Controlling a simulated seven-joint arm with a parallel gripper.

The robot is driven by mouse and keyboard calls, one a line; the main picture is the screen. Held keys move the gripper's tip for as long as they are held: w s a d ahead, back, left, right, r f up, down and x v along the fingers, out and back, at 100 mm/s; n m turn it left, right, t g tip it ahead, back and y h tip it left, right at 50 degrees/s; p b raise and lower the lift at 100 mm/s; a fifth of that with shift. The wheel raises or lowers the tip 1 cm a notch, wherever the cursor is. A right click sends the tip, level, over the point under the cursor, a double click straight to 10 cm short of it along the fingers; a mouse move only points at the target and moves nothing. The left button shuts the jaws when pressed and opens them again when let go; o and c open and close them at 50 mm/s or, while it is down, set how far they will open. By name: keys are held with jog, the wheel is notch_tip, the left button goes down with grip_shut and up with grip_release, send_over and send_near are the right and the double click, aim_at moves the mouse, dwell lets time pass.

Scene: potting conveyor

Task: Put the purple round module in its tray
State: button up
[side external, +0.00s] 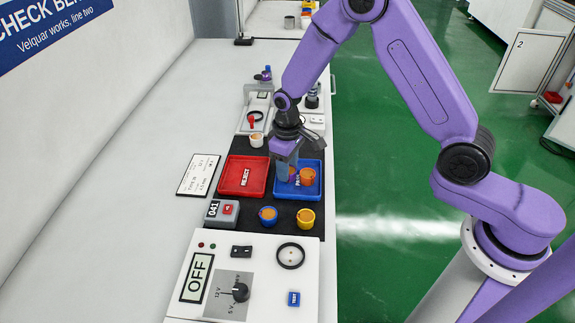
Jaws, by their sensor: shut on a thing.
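My gripper (285,172) points down over the left part of the blue tray (318,194), which has a partly hidden label. It is shut on a small round module, mostly hidden by the fingers; an orange-brown patch shows beside them. I cannot make out a purple rim, nor whether the held module touches the tray floor. An orange round module (307,177) stands in the same tray, just right of the fingers. The red tray (260,188), labelled REJECT, lies to the left and looks empty apart from its label.
A blue round module (268,214) and a yellow one (305,217) stand on the dark mat in front of the trays. A white one (257,139) stands behind the red tray. A grey counter box (221,211) and a control panel (245,278) reading OFF are nearer.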

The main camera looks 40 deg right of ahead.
jog(key=o, duration=0.8)
jog(key=shift+f, duration=0.1)
jog(key=shift+o, duration=0.2)
notch_tip(320, 180, up, 12)
jog(key=s+d+r+n, duration=0.1)
jog(key=s+d+n, duration=0.1)
jog(key=s, duration=0.8)
jog(key=s+d+r+n, duration=0.2)
jog(key=s+n, duration=0.1)
jog(key=s, duration=0.8)
jog(key=s+d+r+n, duration=0.2)
jog(key=s+d+n, duration=0.1)
jog(key=s, duration=0.7)
jog(key=shift+s+r, duration=0.15)
jog(key=shift+r, duration=0.05)
